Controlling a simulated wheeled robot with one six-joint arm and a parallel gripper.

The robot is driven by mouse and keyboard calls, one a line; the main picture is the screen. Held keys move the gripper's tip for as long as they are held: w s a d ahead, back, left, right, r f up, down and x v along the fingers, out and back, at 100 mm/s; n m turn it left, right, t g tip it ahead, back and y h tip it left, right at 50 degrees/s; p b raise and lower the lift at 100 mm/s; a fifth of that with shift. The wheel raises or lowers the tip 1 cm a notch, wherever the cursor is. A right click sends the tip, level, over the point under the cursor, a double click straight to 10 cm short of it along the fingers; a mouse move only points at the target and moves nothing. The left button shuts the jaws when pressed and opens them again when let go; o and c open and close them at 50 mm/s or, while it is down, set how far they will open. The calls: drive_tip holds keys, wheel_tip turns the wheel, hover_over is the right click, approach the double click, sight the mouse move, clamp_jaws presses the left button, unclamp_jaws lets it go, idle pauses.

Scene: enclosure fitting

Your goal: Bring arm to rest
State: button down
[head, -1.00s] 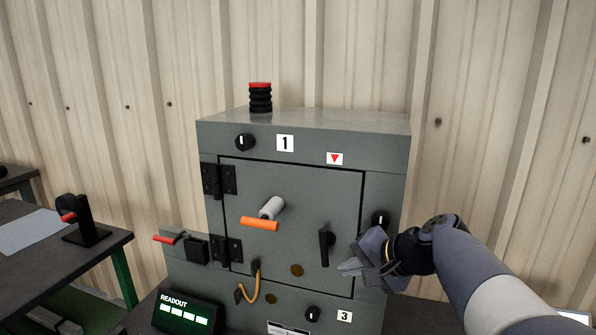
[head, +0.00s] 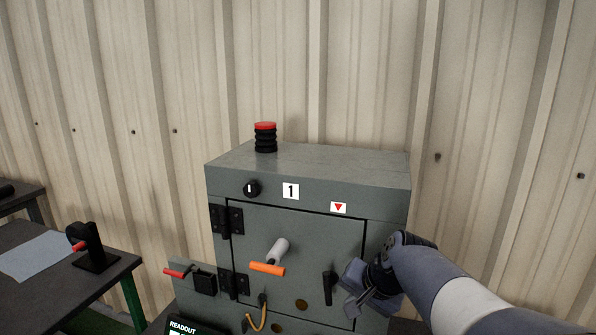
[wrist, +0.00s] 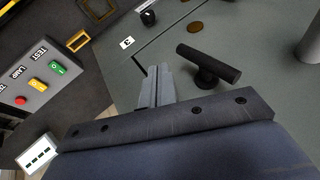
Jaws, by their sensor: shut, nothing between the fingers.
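My gripper (head: 352,300) is at the right front of the grey enclosure (head: 300,165), near the right edge of its door. In the wrist view my gripper (wrist: 155,88) has its fingers together with nothing between them. The black door handle (head: 328,288) is just left of the gripper in the head view. In the wrist view the handle (wrist: 210,64) is beside the fingertips, with a visible gap. The door (head: 300,240) looks closed. An orange-ended lever (head: 268,268) on a pale grey stem sticks out of the door.
A red-topped black stack (head: 265,138) stands on the enclosure. A red-handled switch (head: 190,275) is at its left side. A table with a black stand (head: 92,250) is at left. A button box (wrist: 40,82) shows in the wrist view. The wall behind is bare.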

wheel_tip(320, 180, up, 8)
drive_tip(key=s+d+n+h+p, duration=0.1)
drive_tip(key=s+h+p, duration=0.1)
drive_tip(key=p, duration=0.3)
drive_tip(key=shift+r, duration=0.15)
drive_tip(key=shift+d, duration=0.1)
idle(0.4)
